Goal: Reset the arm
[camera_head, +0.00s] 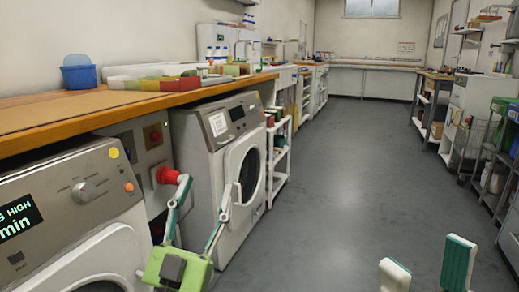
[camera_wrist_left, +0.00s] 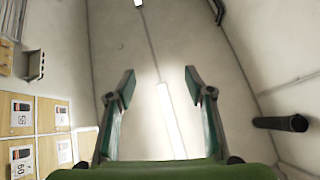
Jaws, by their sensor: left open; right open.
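My left gripper (camera_head: 207,185) is open and empty in the head view, its green body low and its two fingers pointing up. It stands in front of the gap between two washing machines. Its left fingertip overlaps a red knob-like part (camera_head: 166,175) on the panel there; I cannot tell whether they touch. In the left wrist view the left gripper (camera_wrist_left: 159,84) shows its fingers spread, with only ceiling and walls beyond. My right gripper (camera_head: 427,269) is open at the bottom edge, right of centre; only its fingertips show, with nothing between them.
A near washing machine (camera_head: 50,205) and a second one (camera_head: 221,170) stand under a wooden counter (camera_head: 60,113). A blue tub (camera_head: 79,76) and a divided tray (camera_head: 150,84) sit on it. A white rack (camera_head: 280,165) stands beyond. Shelving (camera_head: 495,150) lines the right. The grey floor (camera_head: 340,170) between is clear.

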